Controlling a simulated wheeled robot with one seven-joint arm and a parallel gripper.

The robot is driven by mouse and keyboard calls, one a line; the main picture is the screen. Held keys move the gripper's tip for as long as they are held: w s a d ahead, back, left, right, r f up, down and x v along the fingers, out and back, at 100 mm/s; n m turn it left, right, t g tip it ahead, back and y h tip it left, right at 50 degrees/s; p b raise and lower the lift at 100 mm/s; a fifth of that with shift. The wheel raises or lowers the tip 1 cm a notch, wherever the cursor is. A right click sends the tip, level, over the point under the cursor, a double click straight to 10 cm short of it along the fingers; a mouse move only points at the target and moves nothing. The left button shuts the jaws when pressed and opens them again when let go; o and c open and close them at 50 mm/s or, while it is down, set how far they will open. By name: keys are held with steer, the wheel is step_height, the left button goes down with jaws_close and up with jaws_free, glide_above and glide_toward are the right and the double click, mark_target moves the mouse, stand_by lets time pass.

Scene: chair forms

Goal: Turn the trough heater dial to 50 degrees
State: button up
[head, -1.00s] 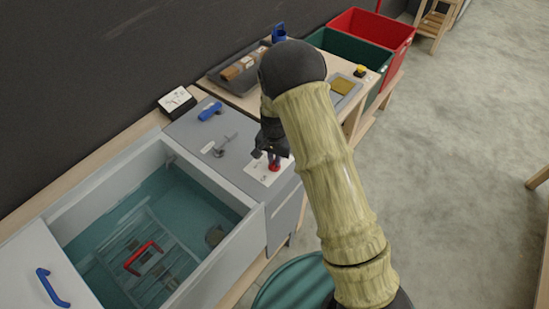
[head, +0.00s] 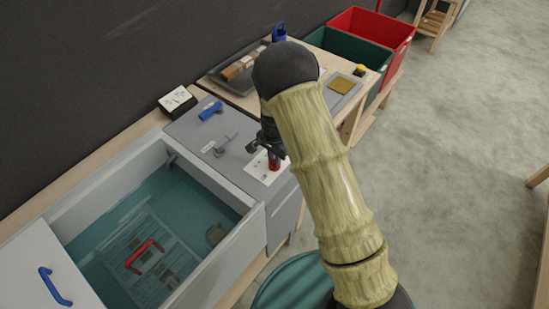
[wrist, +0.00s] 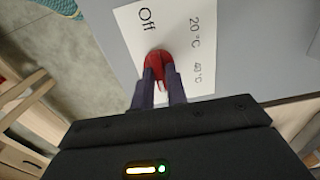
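The red heater dial (wrist: 156,62) sits on a white card (wrist: 180,35) marked Off, 20 °C and 40 °C in the wrist view. In the head view the dial (head: 274,165) is at the front right of the grey counter top. My gripper (wrist: 159,76) reaches down at the dial, its two dark fingers parted with red showing between the tips. I cannot tell whether they press on it. The fingers partly cover the dial, so its setting is unclear. No 50 mark is readable.
The water trough (head: 238,190) lies left of the dial, with a red-handled item (head: 145,255) in it. A blue item (head: 210,111) and a grey tap-like fitting (head: 223,145) are on the counter. Green (head: 345,45) and red (head: 375,25) bins stand behind.

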steer(key=o, duration=0.3)
steer(key=shift+r, duration=0.1)
step_height(320, 180, up, 17)
steer(key=b, duration=0.2)
steer(key=shift+r, duration=0.15)
steer(key=shift+d, duration=0.1)
stand_by(0.4)
steer(key=s+d+n+t, duration=0.2)
steer(key=s+d+n, duration=0.5)
steer(key=s+d, duration=0.8)
steer(key=s, duration=0.4)
steer(key=shift+s+d+n+t, duration=0.15)
steer(key=shift+d+n+t, duration=0.15)
steer(key=shift+n, duration=0.1)
